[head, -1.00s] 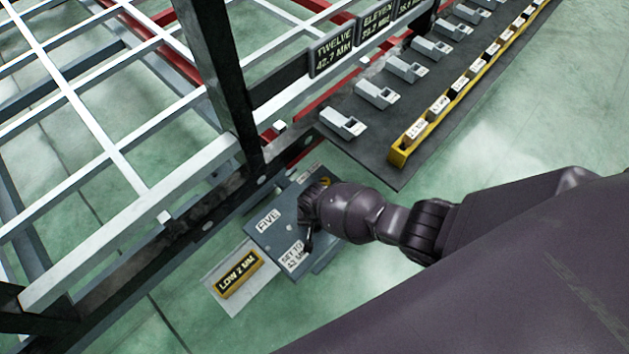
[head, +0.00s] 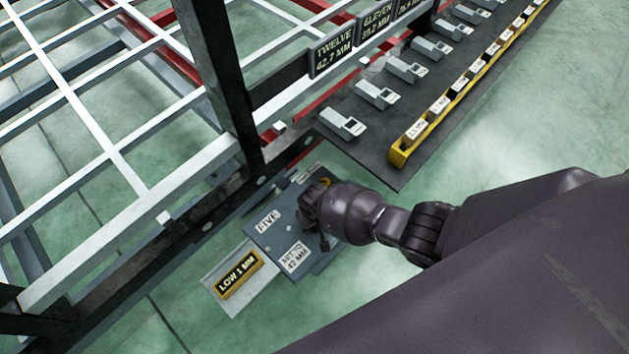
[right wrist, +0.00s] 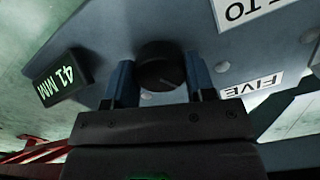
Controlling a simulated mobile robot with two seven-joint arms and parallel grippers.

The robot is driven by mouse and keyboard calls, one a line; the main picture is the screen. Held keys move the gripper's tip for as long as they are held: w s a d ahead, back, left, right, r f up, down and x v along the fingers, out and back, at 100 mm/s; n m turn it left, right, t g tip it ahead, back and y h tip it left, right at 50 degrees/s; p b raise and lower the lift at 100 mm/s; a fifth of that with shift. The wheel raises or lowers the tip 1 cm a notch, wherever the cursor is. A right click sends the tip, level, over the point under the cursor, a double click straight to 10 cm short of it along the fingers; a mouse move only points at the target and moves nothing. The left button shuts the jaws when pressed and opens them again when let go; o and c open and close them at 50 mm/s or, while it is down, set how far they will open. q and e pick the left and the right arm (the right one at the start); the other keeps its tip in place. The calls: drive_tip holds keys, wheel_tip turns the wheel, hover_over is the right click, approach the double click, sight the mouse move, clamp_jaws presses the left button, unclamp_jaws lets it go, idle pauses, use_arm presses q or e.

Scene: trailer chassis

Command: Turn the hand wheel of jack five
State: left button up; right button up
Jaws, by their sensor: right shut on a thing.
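Jack five is a blue-grey box (head: 275,228) beside the dark chassis beam in the head view, with a "FIVE" label (head: 267,221) and a "SET TO 42 MM" label (head: 295,257). Its hand wheel is a dark round knob (right wrist: 160,62) in the right wrist view. My right gripper (right wrist: 159,80) has its two blue fingers on either side of the knob, shut on it. In the head view my right gripper (head: 316,208) covers the wheel. A small display (right wrist: 64,78) reads "41 MM". A yellow-framed sign (head: 238,276) reads "LOW 1 MM". My left gripper is out of view.
A white frame grid (head: 110,150) and a dark upright post (head: 222,80) stand at left. A dark mat (head: 390,140) at upper right carries several grey devices (head: 343,124) and a yellow rack (head: 405,149) of labelled blocks. Green floor is open at lower left.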

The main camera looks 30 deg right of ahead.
drive_tip(key=n, duration=0.3)
drive_tip(key=shift+s+n, duration=0.1)
drive_tip(key=shift+n, duration=0.3)
drive_tip(key=n, duration=0.3)
drive_tip(key=shift+f+n, duration=0.1)
drive_tip(key=shift+n, duration=0.2)
drive_tip(key=n, duration=0.3)
drive_tip(key=shift+n+b, duration=0.3)
drive_tip(key=shift+n, duration=0.8)
drive_tip(key=o, duration=0.9)
drive_tip(key=shift+o, duration=0.2)
